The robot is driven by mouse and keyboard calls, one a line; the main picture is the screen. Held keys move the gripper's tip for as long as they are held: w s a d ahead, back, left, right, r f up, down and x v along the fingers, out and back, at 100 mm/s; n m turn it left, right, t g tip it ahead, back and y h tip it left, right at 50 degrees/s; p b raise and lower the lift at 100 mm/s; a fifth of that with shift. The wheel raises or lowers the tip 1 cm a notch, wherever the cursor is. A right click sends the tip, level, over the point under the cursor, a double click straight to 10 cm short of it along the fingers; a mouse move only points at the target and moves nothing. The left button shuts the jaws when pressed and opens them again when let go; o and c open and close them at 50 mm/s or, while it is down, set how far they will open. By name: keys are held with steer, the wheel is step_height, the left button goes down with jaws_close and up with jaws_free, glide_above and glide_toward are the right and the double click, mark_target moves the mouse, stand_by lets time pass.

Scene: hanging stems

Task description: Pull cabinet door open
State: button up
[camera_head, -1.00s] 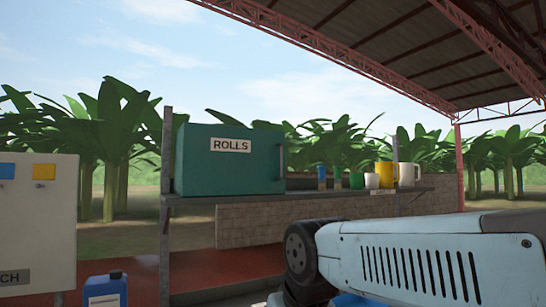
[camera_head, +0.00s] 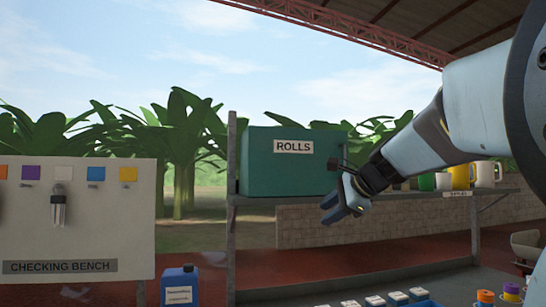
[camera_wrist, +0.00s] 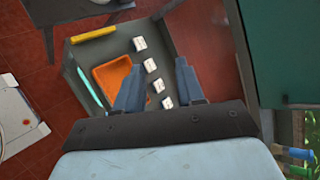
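The teal cabinet (camera_head: 262,170), labelled ROLLS, stands on a shelf, and its door looks closed. A dark handle (camera_head: 346,158) is at the right end of its front, partly confused with my arm. My gripper (camera_head: 338,206) is just below and in front of the cabinet's lower right corner. In the wrist view my gripper's two blue-grey fingers (camera_wrist: 160,88) stand apart with nothing between them. The cabinet's teal face (camera_wrist: 278,55) fills the right side of that view, beside the fingers, and I cannot see contact.
The shelf (camera_head: 420,198) also carries several cups, including a yellow mug (camera_head: 460,176), right of my arm. A white checking-bench board (camera_head: 105,225) and a blue jug (camera_head: 179,287) are at left. Below my gripper is a tray with an orange bin (camera_wrist: 112,78) and white blocks.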

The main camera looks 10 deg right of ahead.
steer(key=w+d+r+m+t, duration=0.3)
steer(key=w+d+r+m, duration=0.35)
steer(key=d, duration=0.25)
steer(key=m+t+h, duration=0.1)
steer(key=m+t, duration=0.4)
steer(key=m, duration=0.3)
glide_toward(345, 154)
steer(key=x, duration=0.9)
steer(key=shift+d, duration=0.15)
steer(key=shift+c, duration=0.4)
jaws_close()
